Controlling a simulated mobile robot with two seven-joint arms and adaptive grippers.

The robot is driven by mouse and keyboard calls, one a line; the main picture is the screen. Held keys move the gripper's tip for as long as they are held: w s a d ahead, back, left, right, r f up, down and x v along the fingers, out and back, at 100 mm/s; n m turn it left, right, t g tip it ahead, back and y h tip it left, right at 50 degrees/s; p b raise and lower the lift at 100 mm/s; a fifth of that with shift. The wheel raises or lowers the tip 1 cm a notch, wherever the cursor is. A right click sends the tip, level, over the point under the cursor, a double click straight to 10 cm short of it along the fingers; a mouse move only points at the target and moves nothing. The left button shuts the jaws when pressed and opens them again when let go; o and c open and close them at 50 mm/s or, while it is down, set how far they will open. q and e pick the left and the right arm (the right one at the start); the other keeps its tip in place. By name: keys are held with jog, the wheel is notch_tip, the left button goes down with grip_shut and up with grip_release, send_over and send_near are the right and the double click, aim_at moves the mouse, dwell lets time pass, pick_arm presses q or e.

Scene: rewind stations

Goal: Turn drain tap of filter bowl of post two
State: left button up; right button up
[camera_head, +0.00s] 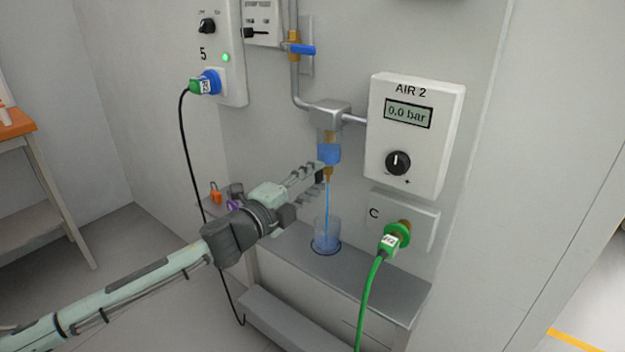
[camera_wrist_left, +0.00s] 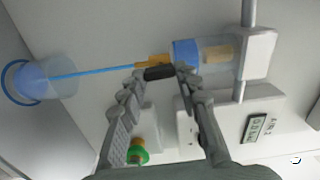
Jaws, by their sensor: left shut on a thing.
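The filter bowl (camera_head: 329,152) hangs under a grey metal head and holds blue liquid; it also shows in the left wrist view (camera_wrist_left: 200,54). The brass drain tap (camera_head: 328,174) is at its lower end, with a dark lever (camera_wrist_left: 159,72). A blue stream runs from the tap into a clear cup (camera_head: 326,238) below; the cup is also in the wrist view (camera_wrist_left: 42,80). My left gripper (camera_wrist_left: 160,76) is shut on the lever, its fingertips at either end; it comes in from the left in the head view (camera_head: 318,178). My right gripper is out of view.
The AIR 2 box (camera_head: 416,135) reads 0.0 bar, right of the bowl. A blue-handled valve (camera_head: 300,49) is above. A green hose (camera_head: 372,290) hangs from socket C. A black cable (camera_head: 187,150) hangs at left.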

pick_arm(q)
jog(key=o, duration=1.1)
jog(key=v, duration=1.2)
